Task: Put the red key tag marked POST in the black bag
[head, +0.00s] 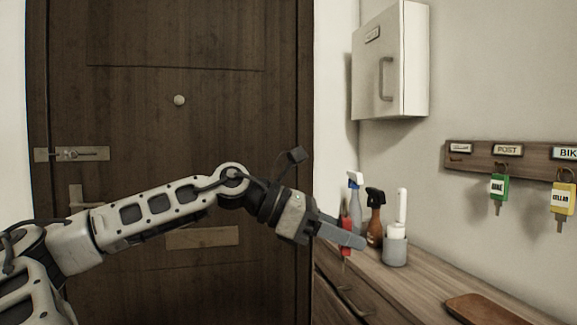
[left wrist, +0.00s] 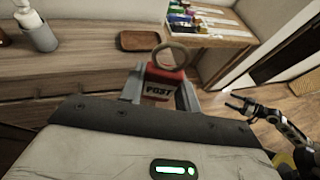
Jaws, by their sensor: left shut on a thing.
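The red key tag marked POST (left wrist: 163,84) is between the fingers of my left gripper (left wrist: 160,90), with its metal ring standing up above it. In the head view my left gripper (head: 340,232) is shut on the red tag (head: 346,238), held in the air in front of the dresser, with the key hanging below. My right gripper (left wrist: 240,102) shows small in the left wrist view, over the wooden floor; its fingers look apart and empty. The black bag is not seen in either view.
A dresser top (head: 410,285) carries spray bottles (head: 375,217), a grey cup (head: 395,250) and a brown tray (head: 484,309). A wall rack (head: 480,157) holds a green tag (head: 498,187) and a yellow tag (head: 563,198). A white cabinet (head: 392,60) hangs above. A dark door stands behind my arm.

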